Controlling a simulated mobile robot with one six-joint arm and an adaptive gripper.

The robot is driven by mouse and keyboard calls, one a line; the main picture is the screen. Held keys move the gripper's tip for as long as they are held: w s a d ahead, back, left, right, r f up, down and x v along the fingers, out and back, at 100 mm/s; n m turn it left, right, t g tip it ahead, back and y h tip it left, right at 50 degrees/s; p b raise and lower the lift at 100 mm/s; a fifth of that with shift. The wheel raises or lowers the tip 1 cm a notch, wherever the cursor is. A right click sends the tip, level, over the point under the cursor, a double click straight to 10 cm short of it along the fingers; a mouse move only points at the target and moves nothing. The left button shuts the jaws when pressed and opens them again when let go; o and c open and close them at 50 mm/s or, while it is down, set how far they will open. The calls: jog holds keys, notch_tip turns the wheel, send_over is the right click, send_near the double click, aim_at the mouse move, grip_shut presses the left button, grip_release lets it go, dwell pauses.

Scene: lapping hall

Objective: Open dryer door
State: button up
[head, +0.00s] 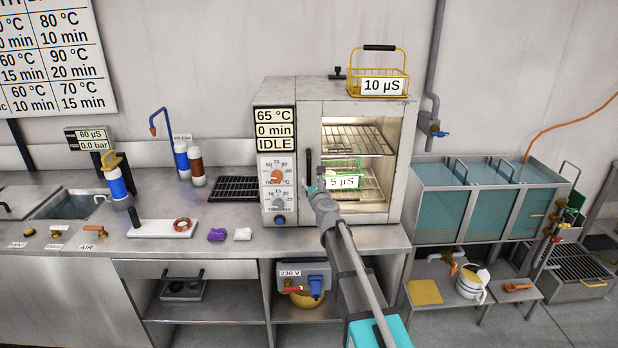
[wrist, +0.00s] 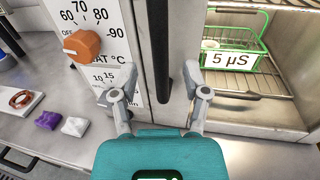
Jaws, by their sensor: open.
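The dryer (head: 340,92) is a pale metal cabinet on the counter, its display reading 65 °C, 0 min, IDLE. Its door (head: 313,125) has a large window onto lit wire shelves and looks closed. The black vertical door handle (head: 308,165) is on the door's left side; it also shows in the wrist view (wrist: 159,45). My gripper (head: 317,186) is in front of the door at the handle's lower part. In the wrist view my gripper (wrist: 159,82) is open, with the handle between its two fingers in the picture. Contact cannot be told.
Inside is a green basket (head: 343,180) labelled 5 µS. A yellow basket (head: 379,85) labelled 10 µS stands on top of the dryer. Orange and grey knobs are left of the handle. Purple (head: 217,235) and white (head: 242,234) pieces lie on the counter. Water tanks (head: 440,205) stand right.

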aim_at(309, 177)
jog(key=shift+w+a, duration=0.2)
jog(key=shift+w, duration=0.85)
jog(key=shift+w+a, duration=0.2)
jog(key=shift+w, duration=0.8)
grip_shut()
